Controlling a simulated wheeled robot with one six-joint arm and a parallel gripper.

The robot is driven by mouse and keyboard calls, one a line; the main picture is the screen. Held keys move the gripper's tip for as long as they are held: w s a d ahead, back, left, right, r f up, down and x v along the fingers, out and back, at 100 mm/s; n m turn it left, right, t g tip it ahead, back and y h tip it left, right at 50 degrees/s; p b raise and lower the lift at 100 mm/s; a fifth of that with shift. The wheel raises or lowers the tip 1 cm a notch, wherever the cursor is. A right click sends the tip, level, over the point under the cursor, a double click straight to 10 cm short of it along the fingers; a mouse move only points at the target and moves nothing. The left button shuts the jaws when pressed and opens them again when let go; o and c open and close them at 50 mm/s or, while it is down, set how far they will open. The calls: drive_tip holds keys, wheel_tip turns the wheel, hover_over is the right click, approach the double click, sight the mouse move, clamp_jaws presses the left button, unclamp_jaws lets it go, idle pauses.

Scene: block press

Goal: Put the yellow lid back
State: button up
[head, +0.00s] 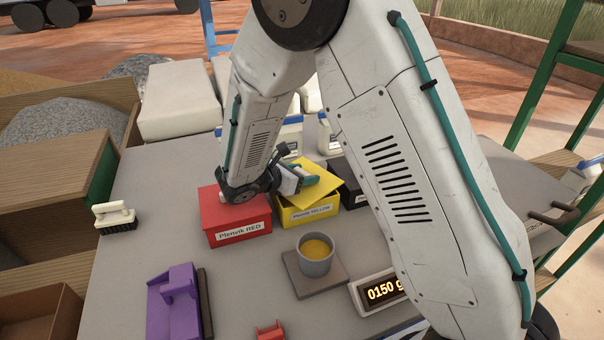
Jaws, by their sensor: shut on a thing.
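The yellow lid (321,189) is over the yellow box (309,212), which carries a label ending in "YELLOW". The lid looks tilted and turned relative to the box; I cannot tell whether it touches the rim. My gripper (308,178) is shut on the lid at its top, and the arm partly hides the grip.
A red box (238,236) with its lid on stands left of the yellow box, and a black box (350,190) stands right. In front, a grey cup of yellow powder (316,256) sits on a scale whose display (382,291) reads 0150 g. A purple tool (175,300) and a brush (115,217) lie left.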

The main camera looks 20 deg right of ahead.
drive_tip(key=o, duration=1)
drive_tip(key=shift+f, duration=0.15)
drive_tip(key=shift+o, duration=0.2)
